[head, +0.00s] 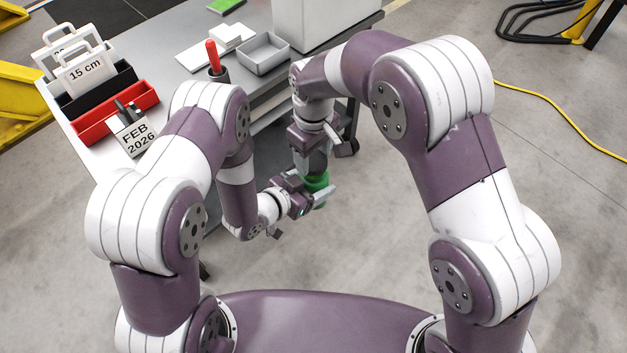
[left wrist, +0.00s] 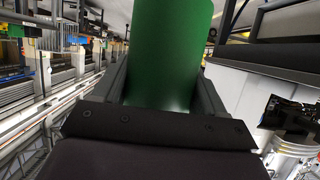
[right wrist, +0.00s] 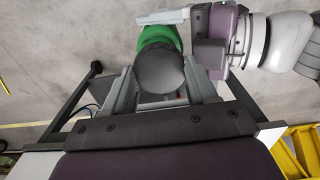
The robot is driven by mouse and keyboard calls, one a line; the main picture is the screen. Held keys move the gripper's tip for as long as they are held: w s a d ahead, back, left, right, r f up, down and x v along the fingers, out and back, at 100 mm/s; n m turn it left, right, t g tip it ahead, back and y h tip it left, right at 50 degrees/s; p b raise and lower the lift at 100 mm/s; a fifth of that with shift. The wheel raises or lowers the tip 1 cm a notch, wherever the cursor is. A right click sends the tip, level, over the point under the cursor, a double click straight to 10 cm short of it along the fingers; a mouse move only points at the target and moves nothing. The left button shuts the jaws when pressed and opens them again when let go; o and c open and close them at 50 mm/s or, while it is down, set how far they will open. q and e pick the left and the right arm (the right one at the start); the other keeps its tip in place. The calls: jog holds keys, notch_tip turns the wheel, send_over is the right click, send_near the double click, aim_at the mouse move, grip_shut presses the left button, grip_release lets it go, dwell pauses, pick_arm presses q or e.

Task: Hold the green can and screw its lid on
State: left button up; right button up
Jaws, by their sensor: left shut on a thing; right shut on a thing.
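The green can (head: 318,184) is held in the air in front of the table's edge. My left gripper (head: 312,192) is shut around its side; in the left wrist view the green can (left wrist: 170,55) fills the space between the two fingers. My right gripper (head: 316,152) points down from above the can and is shut on the dark round lid (right wrist: 160,73), which shows between its fingers in the right wrist view. The green can (right wrist: 158,40) shows directly behind the lid there. I cannot tell whether the lid is seated on the can or how far it is turned.
The grey table (head: 180,62) holds a red bin (head: 115,112), a grey tray (head: 264,54), a red-handled tool in a dark cup (head: 217,73) and a "FEB 2026" card (head: 136,136). A yellow cable (head: 560,105) lies on the floor at right. Floor around the can is clear.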

aim_at(313, 160)
dwell(0.8)
jog(key=shift+f, duration=0.95)
jog(key=shift+f, duration=0.55)
pick_arm(q)
grip_shut()
pick_arm(e)
jog(key=o, duration=1)
jog(key=shift+s, duration=0.1)
jog(key=shift+a, duration=0.1)
jog(key=shift+r, duration=2.3)
